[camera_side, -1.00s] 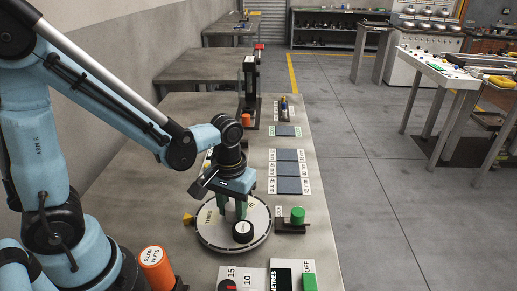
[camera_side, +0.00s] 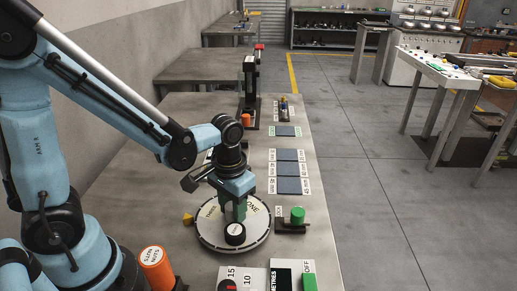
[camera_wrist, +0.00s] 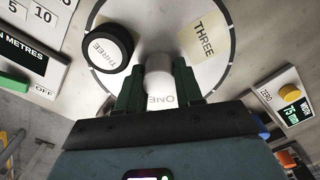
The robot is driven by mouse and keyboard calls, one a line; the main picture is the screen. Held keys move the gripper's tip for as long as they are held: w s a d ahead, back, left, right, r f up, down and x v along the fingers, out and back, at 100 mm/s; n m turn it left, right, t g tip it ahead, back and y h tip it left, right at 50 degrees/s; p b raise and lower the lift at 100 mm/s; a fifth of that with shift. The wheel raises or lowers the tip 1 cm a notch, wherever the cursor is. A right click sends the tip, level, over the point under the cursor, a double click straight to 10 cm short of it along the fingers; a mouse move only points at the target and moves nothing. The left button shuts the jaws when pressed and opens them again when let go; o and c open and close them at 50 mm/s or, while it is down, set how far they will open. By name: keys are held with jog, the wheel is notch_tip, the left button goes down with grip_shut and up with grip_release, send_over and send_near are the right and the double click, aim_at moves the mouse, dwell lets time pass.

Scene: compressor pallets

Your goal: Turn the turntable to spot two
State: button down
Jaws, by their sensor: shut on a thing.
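The turntable (camera_side: 205,236) is a round pale disc lying flat on the bench, with labels including ONE and THREE. A yellow pointer (camera_side: 188,218) sits at its left edge in the side view. The wrist view shows the THREE label (camera_wrist: 203,38) and the ONE label (camera_wrist: 161,100). No TWO label is readable.
A green-topped button (camera_side: 297,215) stands just right of the turntable. Dark blue pads (camera_side: 288,171) and a press-like stand (camera_side: 250,85) lie beyond.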

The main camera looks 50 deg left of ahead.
jog(key=shift+m, duration=5.1)
jog(key=shift+d+m, duration=0.1)
jog(key=shift+m, duration=5)
jog(key=c, duration=0.7)
grip_release()
jog(key=shift+c, duration=0.2)
jog(key=shift+s, duration=0.1)
